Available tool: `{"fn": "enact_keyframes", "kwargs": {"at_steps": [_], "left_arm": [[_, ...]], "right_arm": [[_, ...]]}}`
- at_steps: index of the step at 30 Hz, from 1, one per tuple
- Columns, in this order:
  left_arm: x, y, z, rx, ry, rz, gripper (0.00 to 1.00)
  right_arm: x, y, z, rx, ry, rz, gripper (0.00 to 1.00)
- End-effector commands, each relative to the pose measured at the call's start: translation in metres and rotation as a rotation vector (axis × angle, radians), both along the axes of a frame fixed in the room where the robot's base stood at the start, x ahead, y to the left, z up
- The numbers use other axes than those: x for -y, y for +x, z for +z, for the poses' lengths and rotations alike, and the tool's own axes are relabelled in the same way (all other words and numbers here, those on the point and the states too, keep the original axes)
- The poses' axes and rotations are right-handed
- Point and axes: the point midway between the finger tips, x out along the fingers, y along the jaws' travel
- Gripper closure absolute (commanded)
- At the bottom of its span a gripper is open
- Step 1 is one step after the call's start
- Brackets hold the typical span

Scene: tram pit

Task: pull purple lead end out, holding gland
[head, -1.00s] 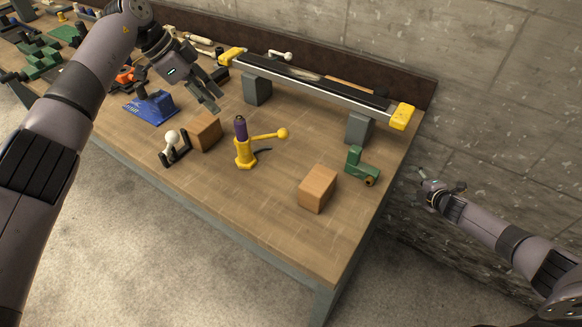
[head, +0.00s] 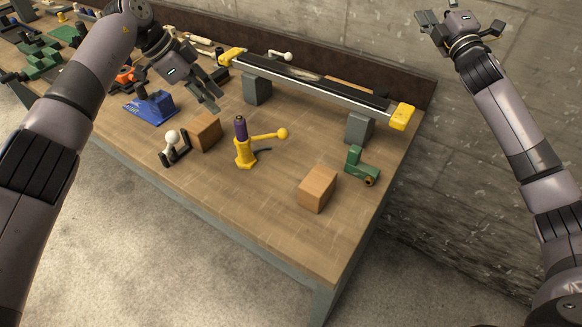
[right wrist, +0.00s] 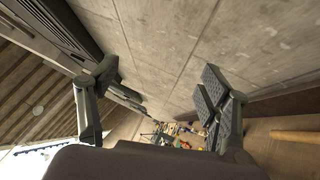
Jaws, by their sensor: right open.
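The purple lead end (head: 240,128) stands upright in the top of a yellow body (head: 244,153), which looks like the gland. A yellow ball-ended lever sticks out of this body to the right. My left gripper (head: 212,91) hangs over the bench, up and left of the purple end and apart from it; its fingers look parted and empty. My right gripper (head: 461,20) is raised in front of the concrete wall at the upper right, far from the gland. Its parted, empty fingers also show in the right wrist view (right wrist: 168,103).
Wooden blocks stand left (head: 205,132) and right (head: 317,188) of the gland. A green bracket (head: 358,165) is near the right edge. A long rail with yellow ends (head: 402,116) lies on grey blocks behind. A white-knobbed clamp (head: 174,146) is at the front left. The bench front is clear.

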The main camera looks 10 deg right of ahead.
Motion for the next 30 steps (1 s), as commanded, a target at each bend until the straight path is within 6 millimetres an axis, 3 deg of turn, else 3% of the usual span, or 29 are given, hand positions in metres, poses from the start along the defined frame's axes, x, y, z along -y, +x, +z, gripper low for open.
{"fn": "enact_keyframes", "kwargs": {"at_steps": [1,6,7,11,17,22,26,30], "left_arm": [[0.0,0.0,0.0,0.0,0.0,0.0,0.67],[0.0,0.0,0.0,0.0,0.0,0.0,0.67],[0.0,0.0,0.0,0.0,0.0,0.0,0.67],[0.0,0.0,0.0,0.0,0.0,0.0,0.67],[0.0,0.0,0.0,0.0,0.0,0.0,0.67],[0.0,0.0,0.0,0.0,0.0,0.0,0.67],[0.0,0.0,0.0,0.0,0.0,0.0,0.67],[0.0,0.0,0.0,0.0,0.0,0.0,0.67]], "right_arm": [[-0.002,-0.004,0.017,0.035,0.017,-0.002,0.28],[-0.013,-0.018,0.068,0.124,0.03,-0.033,0.28],[-0.023,-0.018,0.071,0.123,0.012,-0.042,0.28],[-0.061,-0.009,0.053,0.052,-0.112,-0.072,0.28],[-0.124,0.001,0.007,-0.071,-0.337,-0.091,0.28],[-0.198,-0.003,-0.05,-0.198,-0.63,-0.092,0.28],[-0.255,-0.023,-0.1,-0.285,-0.907,-0.084,0.28],[-0.308,-0.059,-0.154,-0.354,-1.234,-0.063,0.28]]}}
